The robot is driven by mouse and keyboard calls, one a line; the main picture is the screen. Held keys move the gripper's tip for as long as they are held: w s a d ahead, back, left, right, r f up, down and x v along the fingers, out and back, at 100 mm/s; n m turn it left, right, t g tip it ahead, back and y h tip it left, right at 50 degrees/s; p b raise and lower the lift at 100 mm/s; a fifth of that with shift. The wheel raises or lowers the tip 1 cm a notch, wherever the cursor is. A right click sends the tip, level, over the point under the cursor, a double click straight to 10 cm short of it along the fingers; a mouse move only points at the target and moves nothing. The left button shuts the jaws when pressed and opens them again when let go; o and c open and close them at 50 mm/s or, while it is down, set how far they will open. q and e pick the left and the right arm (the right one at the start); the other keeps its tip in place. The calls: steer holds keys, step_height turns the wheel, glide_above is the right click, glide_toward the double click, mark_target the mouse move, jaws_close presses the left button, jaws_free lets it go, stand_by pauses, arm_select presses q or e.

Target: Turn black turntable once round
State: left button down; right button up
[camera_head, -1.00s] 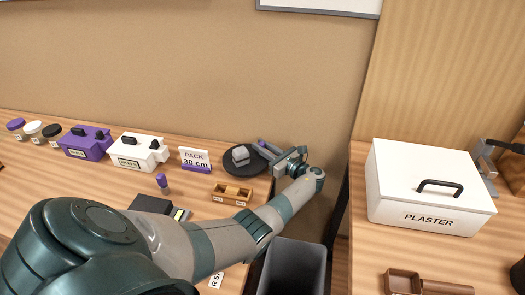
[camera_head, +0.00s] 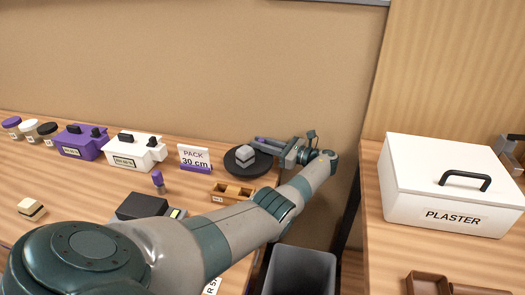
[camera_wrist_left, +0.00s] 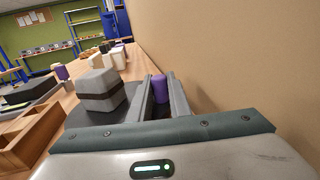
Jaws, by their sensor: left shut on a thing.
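The black turntable (camera_head: 264,163) lies at the right end of the left bench, near the wall. A grey block with a dark band (camera_head: 245,155) sits on it; it also shows in the left wrist view (camera_wrist_left: 100,90). My left gripper (camera_head: 277,147) reaches over the turntable's far right side. Its fingers are shut on an upright purple peg (camera_wrist_left: 160,88) at the turntable's edge. My right gripper is not in view.
A "PACK 30 cm" sign (camera_head: 195,158) and a wooden divided tray (camera_head: 232,192) stand close to the turntable. A grey bin (camera_head: 300,270) is below, between the benches. A white PLASTER box (camera_head: 450,190) stands on the right bench. The wall is close behind.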

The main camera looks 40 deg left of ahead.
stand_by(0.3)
arm_select(q)
steer(key=c, duration=1.6)
jaws_free()
steer(key=shift+c, duration=0.2)
